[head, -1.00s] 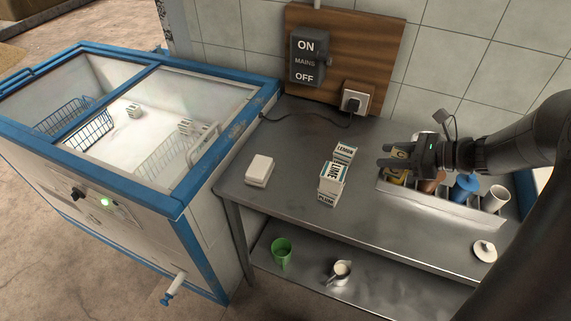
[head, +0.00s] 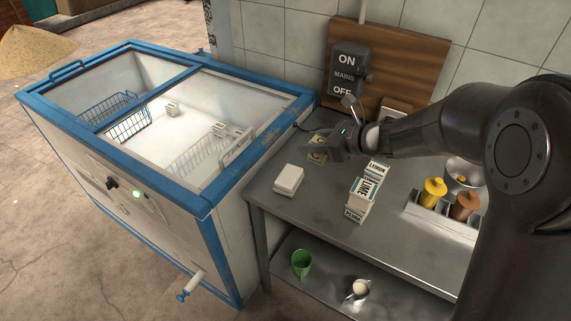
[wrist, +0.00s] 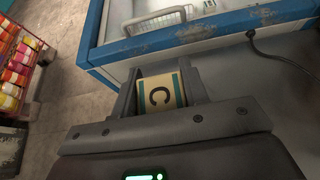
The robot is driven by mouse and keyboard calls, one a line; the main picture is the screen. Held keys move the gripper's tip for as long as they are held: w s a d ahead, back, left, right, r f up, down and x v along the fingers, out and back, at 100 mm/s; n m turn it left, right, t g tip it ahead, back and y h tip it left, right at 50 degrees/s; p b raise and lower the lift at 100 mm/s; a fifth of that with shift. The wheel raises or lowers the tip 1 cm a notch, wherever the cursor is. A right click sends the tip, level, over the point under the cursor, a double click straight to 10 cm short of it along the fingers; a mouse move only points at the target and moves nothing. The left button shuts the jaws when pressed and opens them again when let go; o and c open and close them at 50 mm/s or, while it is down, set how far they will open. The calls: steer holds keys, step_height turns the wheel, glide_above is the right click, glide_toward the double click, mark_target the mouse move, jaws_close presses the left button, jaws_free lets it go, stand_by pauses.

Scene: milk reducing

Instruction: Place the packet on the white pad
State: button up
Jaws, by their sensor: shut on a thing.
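The packet (head: 317,150) is cream and teal with a dark letter on it. My gripper (head: 320,144) is shut on it and holds it above the left back part of the metal table. In the wrist view the packet (wrist: 160,91) sits between the two fingers (wrist: 158,88), its letter C showing. The white pad (head: 288,180) is a small white block on the table's left end, left of and nearer than the packet in the head view. The pad does not show in the wrist view.
A stack of cartons (head: 361,200) marked LIME and PLUM stands right of the pad, with a LEMON carton (head: 377,170) behind. A rack (head: 430,222) holds yellow and brown containers. The blue-edged freezer (head: 213,205) adjoins the left. A green cup (head: 302,264) stands on the lower shelf.

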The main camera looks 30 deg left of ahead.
steer(key=a+f, duration=0.1)
steer(key=a, duration=0.1)
steer(key=s+a+f, duration=0.1)
steer(key=a+f, duration=0.1)
steer(key=a, duration=0.1)
steer(key=s+a+f, duration=0.1)
steer(key=a, duration=0.1)
steer(key=shift+a+f, duration=0.15)
steer(key=shift+f, duration=0.15)
steer(key=shift+a+f, duration=0.15)
steer(key=shift+f, duration=1.9)
steer(key=shift+f, duration=0.15)
steer(key=o, duration=1)
